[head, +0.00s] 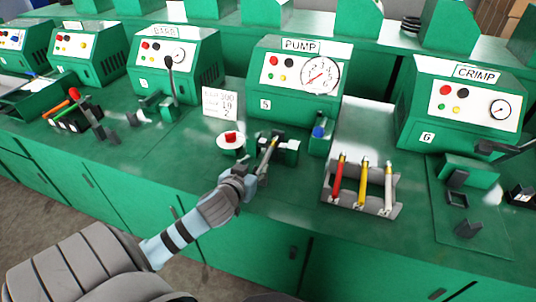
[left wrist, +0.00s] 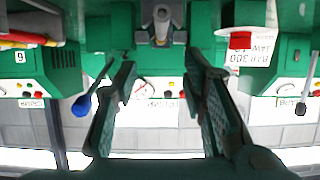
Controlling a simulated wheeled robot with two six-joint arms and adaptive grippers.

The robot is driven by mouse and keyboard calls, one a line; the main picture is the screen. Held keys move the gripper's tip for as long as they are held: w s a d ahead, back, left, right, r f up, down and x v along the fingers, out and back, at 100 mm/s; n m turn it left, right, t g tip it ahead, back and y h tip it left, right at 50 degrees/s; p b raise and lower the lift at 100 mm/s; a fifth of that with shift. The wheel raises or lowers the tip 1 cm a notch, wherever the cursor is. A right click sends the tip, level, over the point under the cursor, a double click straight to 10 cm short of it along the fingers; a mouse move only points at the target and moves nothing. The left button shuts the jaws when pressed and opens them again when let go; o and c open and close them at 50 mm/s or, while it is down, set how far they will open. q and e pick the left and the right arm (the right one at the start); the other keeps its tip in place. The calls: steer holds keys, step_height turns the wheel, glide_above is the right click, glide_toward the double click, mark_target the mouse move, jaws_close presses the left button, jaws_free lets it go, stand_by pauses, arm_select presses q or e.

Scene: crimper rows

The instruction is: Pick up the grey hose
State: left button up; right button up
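The rack (head: 325,195) stands on the green bench right of the PUMP machine. My right gripper is out of view.
The PUMP machine (head: 295,80) stands behind my left gripper, with a clamp (head: 288,150) and a blue-knobbed lever (head: 319,132) close by. A white dish (head: 230,148) with a red piece is to the left. The CRIMP machine (head: 460,110) is at the right.

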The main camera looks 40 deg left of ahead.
arm_select(q)
steer(key=b, duration=0.2)
glide_toward(268, 153)
steer(key=x, duration=0.4)
steer(key=shift+w+d, duration=0.1)
steer(key=shift+d, duration=0.05)
steer(key=b+x, duration=0.1)
steer(key=x, duration=0.4)
steer(key=shift+a+f, duration=0.2)
steer(key=shift+a, duration=0.05)
steer(key=shift+r, duration=0.1)
jaws_close()
